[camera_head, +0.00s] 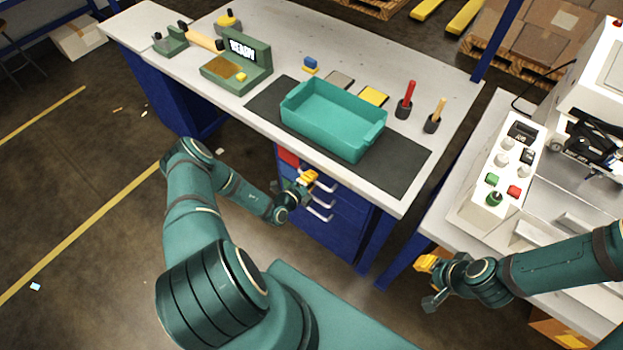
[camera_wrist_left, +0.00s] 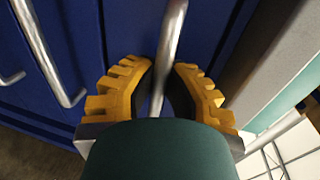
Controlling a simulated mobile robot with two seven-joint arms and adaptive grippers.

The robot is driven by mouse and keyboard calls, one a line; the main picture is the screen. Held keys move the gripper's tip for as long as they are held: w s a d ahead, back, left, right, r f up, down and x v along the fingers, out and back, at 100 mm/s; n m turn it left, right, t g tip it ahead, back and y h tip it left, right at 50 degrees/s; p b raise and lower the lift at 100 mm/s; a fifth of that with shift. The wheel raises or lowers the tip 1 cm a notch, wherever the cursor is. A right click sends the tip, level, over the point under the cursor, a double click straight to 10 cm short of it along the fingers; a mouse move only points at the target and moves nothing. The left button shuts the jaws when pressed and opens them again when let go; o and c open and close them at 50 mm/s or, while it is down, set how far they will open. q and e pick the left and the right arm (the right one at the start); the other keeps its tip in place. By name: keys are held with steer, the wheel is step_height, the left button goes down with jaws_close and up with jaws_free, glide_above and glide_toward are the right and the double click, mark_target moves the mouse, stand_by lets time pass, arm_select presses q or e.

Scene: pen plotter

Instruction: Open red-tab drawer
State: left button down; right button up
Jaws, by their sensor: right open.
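The red tab (camera_head: 288,157) shows on the upper left of the blue drawer unit (camera_head: 345,222), under the white workbench. The unit carries silver handles, one above another. My left gripper (camera_head: 304,181) is at the top handle (camera_head: 326,184). In the left wrist view, the yellow fingers (camera_wrist_left: 166,75) lie on both sides of that handle (camera_wrist_left: 172,32), close against it. The fingers look shut on the bar. The top drawer looks closed, though the arm partly hides its front. My right gripper (camera_head: 430,281) is open and empty at the lower right, away from the drawers.
A teal bin (camera_head: 333,118) sits on a dark mat (camera_head: 404,172) on the workbench (camera_head: 395,198). Lower handles (camera_wrist_left: 48,55) lie beside the gripped one. A machine with a button panel (camera_head: 505,165) stands on the right. Floor in front of the drawers is partly clear.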

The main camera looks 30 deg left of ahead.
arm_select(q)
steer(key=shift+s, duration=0.15)
steer(key=f+v, duration=0.2)
steer(key=v, duration=1)
steer(key=s+f+v, duration=0.1)
steer(key=f+v, duration=0.2)
steer(key=v, duration=1)
steer(key=shift+a, duration=0.15)
steer(key=shift+s, duration=0.1)
steer(key=c, duration=1)
jaws_free()
steer(key=v, duration=1.2)
